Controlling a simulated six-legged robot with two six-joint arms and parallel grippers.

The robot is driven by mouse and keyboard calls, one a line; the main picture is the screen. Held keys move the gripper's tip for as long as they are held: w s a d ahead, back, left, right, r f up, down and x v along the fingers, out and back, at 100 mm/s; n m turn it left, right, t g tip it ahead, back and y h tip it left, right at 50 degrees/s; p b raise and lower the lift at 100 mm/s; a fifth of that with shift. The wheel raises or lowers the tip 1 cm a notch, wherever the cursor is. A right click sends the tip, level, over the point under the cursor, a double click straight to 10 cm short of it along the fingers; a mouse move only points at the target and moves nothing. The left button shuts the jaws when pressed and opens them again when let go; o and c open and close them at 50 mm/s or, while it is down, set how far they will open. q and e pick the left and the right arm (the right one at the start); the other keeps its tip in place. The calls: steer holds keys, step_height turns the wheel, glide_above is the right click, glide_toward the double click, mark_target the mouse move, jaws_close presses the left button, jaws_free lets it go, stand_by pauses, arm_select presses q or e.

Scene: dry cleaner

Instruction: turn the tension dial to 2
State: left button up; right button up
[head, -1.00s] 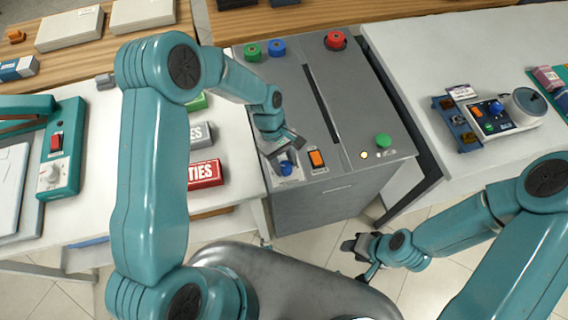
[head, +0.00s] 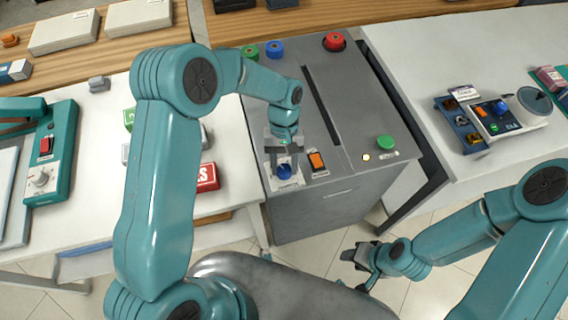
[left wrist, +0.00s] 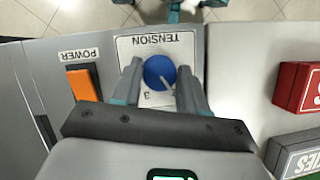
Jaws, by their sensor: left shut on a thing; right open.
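The blue tension dial (head: 284,172) sits on a white plate on the grey machine's top, near its front left corner. In the left wrist view the dial (left wrist: 159,72) shows a pale pointer mark, and the plate reads TENSION upside down, with a 3 legible near the dial's lower left. My left gripper (head: 284,160) is over the dial, and its fingers (left wrist: 160,85) stand on both sides of it, shut on it. The digit 2 is not legible; the fingers cover part of the scale. My right gripper (head: 362,254) is open and empty, low in front of the machine.
An orange POWER switch (head: 317,160) is just right of the dial. A green button (head: 384,142) and a red button (head: 334,41) are farther off on the machine. Red and other blocks (head: 208,177) lie on the white table at left.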

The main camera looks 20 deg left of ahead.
arm_select(q)
steer(key=shift+w, duration=0.1)
stand_by(0.3)
steer(key=o, duration=1)
steer(key=b+v, duration=0.1)
steer(key=v, duration=1.5)
steer(key=shift+a+r, duration=0.1)
steer(key=shift+r, duration=0.15)
